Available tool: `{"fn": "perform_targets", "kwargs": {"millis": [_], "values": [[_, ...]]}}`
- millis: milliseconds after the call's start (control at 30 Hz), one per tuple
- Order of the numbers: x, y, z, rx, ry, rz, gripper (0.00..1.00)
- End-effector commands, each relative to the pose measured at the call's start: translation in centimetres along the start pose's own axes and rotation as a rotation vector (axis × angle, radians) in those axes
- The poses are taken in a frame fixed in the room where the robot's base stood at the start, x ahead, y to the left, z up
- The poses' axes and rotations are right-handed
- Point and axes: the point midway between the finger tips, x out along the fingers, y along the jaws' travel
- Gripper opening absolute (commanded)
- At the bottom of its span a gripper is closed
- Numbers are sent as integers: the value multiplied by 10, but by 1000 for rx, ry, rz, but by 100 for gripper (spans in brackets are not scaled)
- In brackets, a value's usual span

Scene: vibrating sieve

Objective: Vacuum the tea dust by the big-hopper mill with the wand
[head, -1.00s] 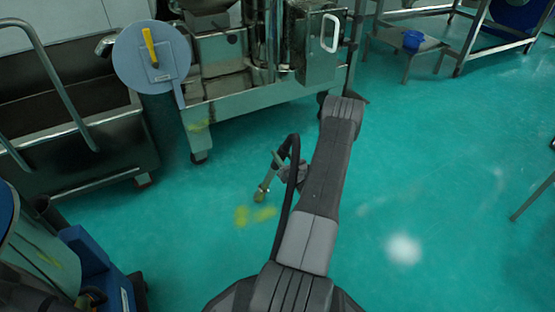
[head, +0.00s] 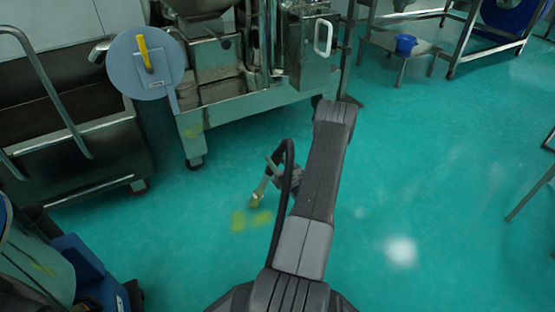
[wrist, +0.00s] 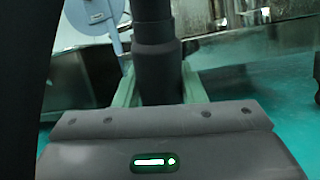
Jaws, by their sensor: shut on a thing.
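Two small yellow-green patches of tea dust (head: 238,221) lie on the teal floor in front of a steel machine (head: 240,104), which carries a round blue-grey disc with a yellow handle. My gripper (head: 287,178) is low over the floor, just above and right of the patches. It is shut on the vacuum wand, whose brass-coloured end (head: 256,200) tilts down to the left, close by the dust; I cannot tell whether it touches the floor. In the wrist view the dark wand tube (wrist: 157,62) stands between the greenish fingers of my gripper (wrist: 157,92). The wand's tip is hidden there.
A steel trolley bin (head: 75,160) stands at the left. A blue-based vacuum unit (head: 85,268) is at the lower left, and a dark hose runs by my arm. A low stand with a blue bowl (head: 405,44) is at the back right.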

Motion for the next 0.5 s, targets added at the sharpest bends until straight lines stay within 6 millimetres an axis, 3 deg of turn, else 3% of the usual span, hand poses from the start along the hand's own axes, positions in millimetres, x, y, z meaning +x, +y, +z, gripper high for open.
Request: {"fn": "perform_targets", "kwargs": {"millis": [500], "values": [[-5, 42, -4, 0, 0, 1, 14]]}}
